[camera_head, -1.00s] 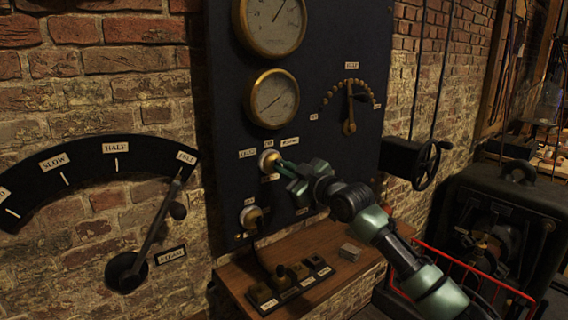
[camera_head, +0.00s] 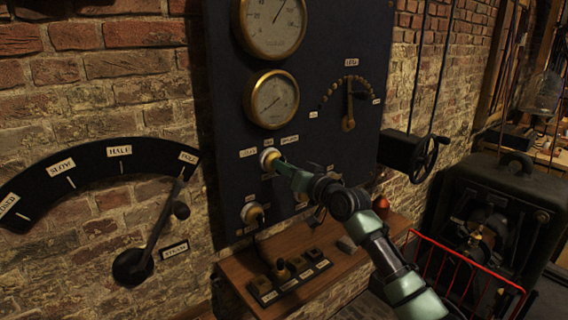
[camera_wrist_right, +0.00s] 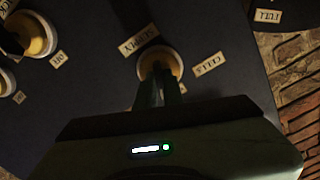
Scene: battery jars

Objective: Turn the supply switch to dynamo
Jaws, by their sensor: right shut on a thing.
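The supply switch (camera_head: 268,158) is a round brass-and-white knob on the dark panel, below the lower gauge. Small labels sit around it, too small to read surely in the head view. In the right wrist view, the switch (camera_wrist_right: 160,62) has a label reading SUPPLY (camera_wrist_right: 138,39) and one reading CELLS (camera_wrist_right: 210,64) beside it. My right gripper (camera_head: 281,166) reaches in from the right and is shut on the switch's knob; it also shows in the wrist view (camera_wrist_right: 158,82). The fingers hide the knob's pointer, so its setting cannot be told. My left gripper is out of view.
A second knob (camera_head: 252,213) is below the switch. A wooden shelf (camera_head: 240,272) under the panel holds small labelled blocks (camera_head: 285,272). A lever dial (camera_head: 130,268) is at left; a handwheel (camera_head: 428,158) and red rail (camera_head: 460,262) are at right.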

